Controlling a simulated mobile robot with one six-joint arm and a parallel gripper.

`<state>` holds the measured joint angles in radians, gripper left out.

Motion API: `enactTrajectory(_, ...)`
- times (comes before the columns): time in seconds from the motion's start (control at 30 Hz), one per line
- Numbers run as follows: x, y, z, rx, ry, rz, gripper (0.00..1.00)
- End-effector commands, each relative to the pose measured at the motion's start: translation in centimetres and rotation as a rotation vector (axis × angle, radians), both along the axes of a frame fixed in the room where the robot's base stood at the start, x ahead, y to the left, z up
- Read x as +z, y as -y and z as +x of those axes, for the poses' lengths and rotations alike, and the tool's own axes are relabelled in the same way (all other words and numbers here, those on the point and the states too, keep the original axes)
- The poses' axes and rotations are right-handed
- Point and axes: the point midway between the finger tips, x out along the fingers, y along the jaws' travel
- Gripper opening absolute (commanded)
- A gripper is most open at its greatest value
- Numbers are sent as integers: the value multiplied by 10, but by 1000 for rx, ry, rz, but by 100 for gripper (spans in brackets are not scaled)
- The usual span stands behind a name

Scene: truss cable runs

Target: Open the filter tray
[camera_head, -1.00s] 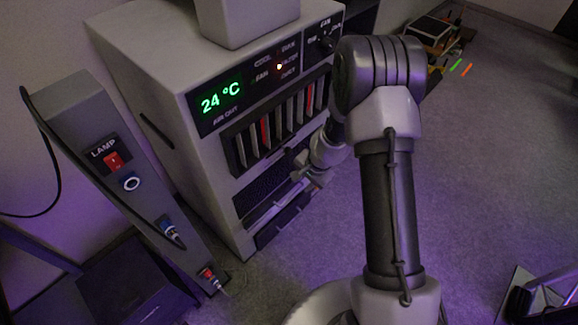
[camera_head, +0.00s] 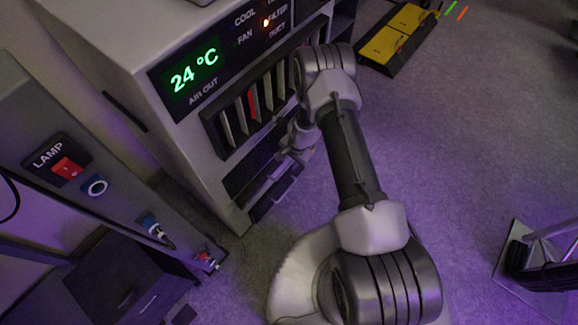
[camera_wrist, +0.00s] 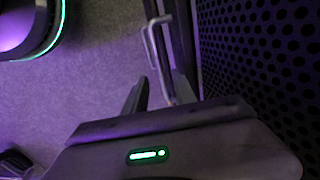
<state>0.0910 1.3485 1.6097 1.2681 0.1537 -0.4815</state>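The filter tray front (camera_head: 274,196) is a dark panel low on the beige air unit (camera_head: 110,50), and it looks closed. In the wrist view a pale bent metal handle (camera_wrist: 152,45) stands out beside a dark edge. My gripper (camera_wrist: 160,92) is open, its two dark fingers apart, with the lower end of the handle between or just beyond them. I cannot tell whether a finger touches it. In the head view my gripper (camera_head: 290,158) is small, dim and close to the unit's lower front; my arm hides part of that front.
A perforated dark grille (camera_wrist: 265,50) lies close on the right in the wrist view. A grey lamp post (camera_head: 60,120) with a red switch stands left of the unit. The carpet at right is largely open.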

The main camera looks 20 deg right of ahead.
Motion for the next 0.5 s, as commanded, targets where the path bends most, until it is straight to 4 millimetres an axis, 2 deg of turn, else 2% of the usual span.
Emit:
enactTrajectory(0.03,-13,-1,1,1,-1,0,33)
enactTrajectory(0.2,-33,-4,5,1,0,0,33)
enactTrajectory(0.5,-37,-5,6,1,1,0,33)
